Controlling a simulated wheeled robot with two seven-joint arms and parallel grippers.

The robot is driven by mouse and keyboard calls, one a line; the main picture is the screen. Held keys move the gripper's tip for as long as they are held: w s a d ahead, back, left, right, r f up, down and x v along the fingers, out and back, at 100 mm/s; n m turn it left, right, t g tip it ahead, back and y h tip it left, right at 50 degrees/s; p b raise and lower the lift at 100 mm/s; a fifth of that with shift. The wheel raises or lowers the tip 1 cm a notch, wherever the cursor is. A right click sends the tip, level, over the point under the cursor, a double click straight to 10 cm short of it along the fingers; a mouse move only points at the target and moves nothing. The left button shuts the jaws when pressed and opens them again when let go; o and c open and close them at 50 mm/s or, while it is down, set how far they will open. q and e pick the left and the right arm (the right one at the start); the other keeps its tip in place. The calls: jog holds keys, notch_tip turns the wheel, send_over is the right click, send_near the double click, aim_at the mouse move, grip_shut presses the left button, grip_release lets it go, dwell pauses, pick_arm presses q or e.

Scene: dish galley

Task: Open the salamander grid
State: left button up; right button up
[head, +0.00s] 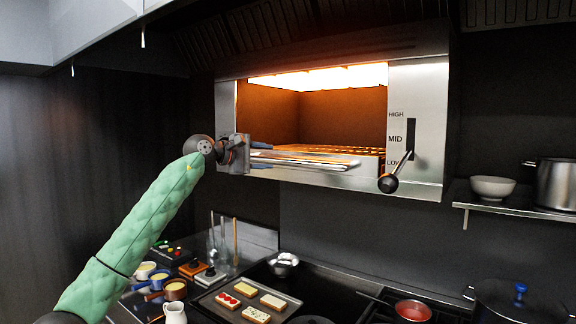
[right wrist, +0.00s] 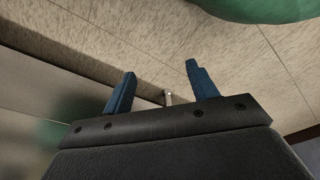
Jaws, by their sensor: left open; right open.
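The salamander (head: 418,90) is a steel box with a glowing orange inside, mounted on the wall in the head view. Its grid (head: 340,151) lies low in the opening, with pale metal bars along its front edge. My left gripper (head: 262,155) is at the left end of that front edge, with its blue fingers apart. I cannot tell whether they touch the bars. My right gripper (right wrist: 160,82) shows in the right wrist view, open and empty, its two blue fingers wide apart before a pale mottled surface.
Below are a tray with several toasts (head: 256,314), pots and a red pan (head: 412,310). A shelf (head: 483,203) at the right holds a bowl and a pot.

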aim_at(282, 161)
pick_arm(q)
jog(key=shift+f+m, duration=0.5)
jog(key=shift+m, duration=0.6)
jog(key=p+x, duration=0.4)
jog(key=x, duration=0.2)
jog(key=shift+d, duration=0.3)
jog(key=shift+w+d+f, duration=0.25)
jog(key=shift+d+f, duration=0.05)
jog(key=shift+d, duration=0.15)
pick_arm(e)
jog(key=s+d+f, duration=0.3)
jog(key=s+f, duration=0.2)
jog(key=s, duration=0.1)
jog(key=shift+s+f, duration=0.1)
pick_arm(q)
grip_shut()
pick_arm(e)
jog(key=shift+d, duration=0.1)
